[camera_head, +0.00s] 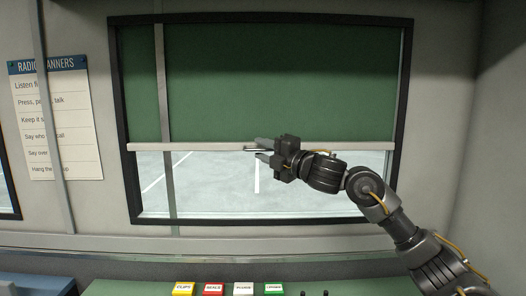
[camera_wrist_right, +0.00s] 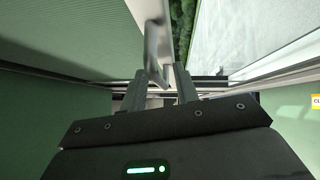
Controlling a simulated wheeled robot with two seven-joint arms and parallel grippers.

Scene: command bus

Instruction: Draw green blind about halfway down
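The green blind (camera_head: 270,80) covers the upper part of the window, its lower edge a little below the middle of the opening. Its pale bottom bar (camera_head: 200,147) runs level across the window. My right gripper (camera_head: 259,149) is at the middle of this bar, one finger above and one below its pull. In the right wrist view the pull (camera_wrist_right: 155,58) lies between the fingertips (camera_wrist_right: 160,78), with gaps beside it, so the fingers look open. The blind (camera_wrist_right: 75,35) also fills the left of that view. My left gripper is out of view.
The dark window frame (camera_head: 403,100) surrounds the blind, with pale ground outside below it. A vertical grey pole (camera_head: 162,80) stands in front at the left. A radio manners sign (camera_head: 60,120) hangs on the left wall.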

